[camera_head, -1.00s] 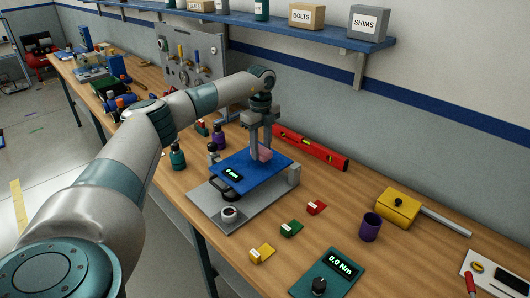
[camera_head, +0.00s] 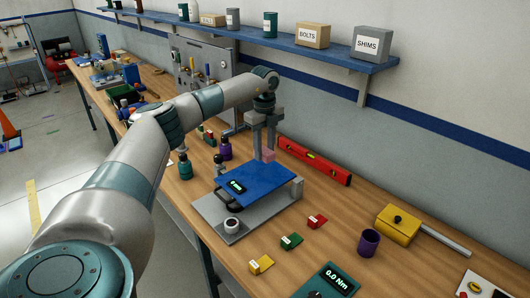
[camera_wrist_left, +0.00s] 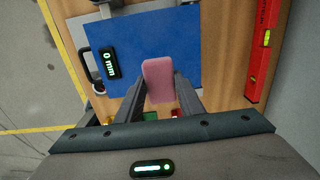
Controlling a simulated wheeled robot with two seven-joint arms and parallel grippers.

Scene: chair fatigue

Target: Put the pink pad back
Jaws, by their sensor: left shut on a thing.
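My left gripper (camera_head: 264,148) points down and is shut on the pink pad (camera_head: 268,155). The pad also shows in the left wrist view (camera_wrist_left: 159,80), upright between the two fingers. In the head view they are at the back part of the blue plate (camera_head: 255,182), and the pad appears to be above it. The plate has a black display (camera_head: 236,186), which reads 0 mm in the left wrist view (camera_wrist_left: 110,64). The plate is on a grey base (camera_head: 222,212). My right gripper is out of view.
A red level (camera_head: 314,160) lies behind the plate. Small bottles (camera_head: 185,167) stand left of it. Yellow, green and red tagged blocks (camera_head: 291,241), a purple cup (camera_head: 369,242) and a yellow box (camera_head: 397,225) are to the front and right. A shelf (camera_head: 300,45) runs above.

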